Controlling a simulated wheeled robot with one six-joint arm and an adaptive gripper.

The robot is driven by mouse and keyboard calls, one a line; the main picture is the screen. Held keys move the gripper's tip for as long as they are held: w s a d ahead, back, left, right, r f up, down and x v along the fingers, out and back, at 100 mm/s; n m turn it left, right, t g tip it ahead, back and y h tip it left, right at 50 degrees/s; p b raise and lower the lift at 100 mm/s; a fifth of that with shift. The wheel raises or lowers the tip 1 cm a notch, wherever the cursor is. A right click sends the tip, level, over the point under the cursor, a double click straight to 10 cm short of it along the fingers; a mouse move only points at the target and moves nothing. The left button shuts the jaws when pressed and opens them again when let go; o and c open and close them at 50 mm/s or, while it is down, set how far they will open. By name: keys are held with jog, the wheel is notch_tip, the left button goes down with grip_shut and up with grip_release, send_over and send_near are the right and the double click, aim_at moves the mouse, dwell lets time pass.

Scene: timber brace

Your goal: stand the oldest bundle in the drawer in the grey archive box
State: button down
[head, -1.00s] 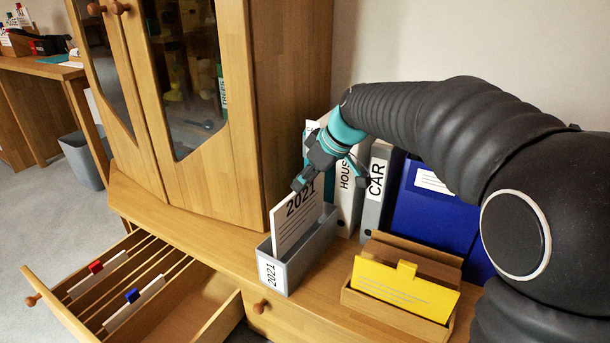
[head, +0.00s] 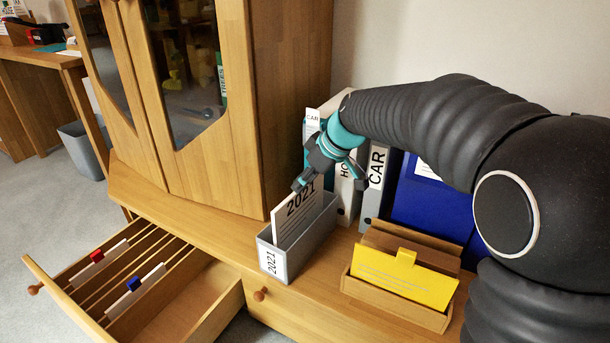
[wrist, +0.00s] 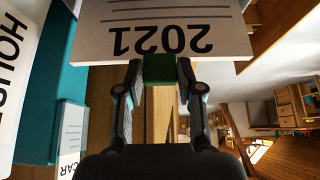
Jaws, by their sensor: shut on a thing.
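A white bundle marked 2021 (head: 294,222) stands upright in the grey archive box (head: 309,240), whose front label also reads 2021. My gripper (head: 316,184) is shut on the top edge of this bundle, and in the wrist view its fingers (wrist: 160,72) close on a green tab (wrist: 160,68) there. The bundle's lower part is hidden inside the box. The open drawer (head: 190,318) at the lower left holds a bundle with a red tab (head: 97,256) and one with a blue tab (head: 134,284).
Behind the box stand binders marked HOUSE (head: 345,190) and CAR (head: 375,180), and blue binders (head: 425,200). A wooden holder with a yellow card (head: 402,278) stands to the right. A tall wooden cabinet (head: 215,160) stands close on the left.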

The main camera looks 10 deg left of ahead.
aim_at(302, 199)
jog(key=shift+f, duration=2.25)
jog(key=c, duration=0.7)
grip_release()
jog(key=shift+o, duration=0.2)
jog(key=o, duration=0.5)
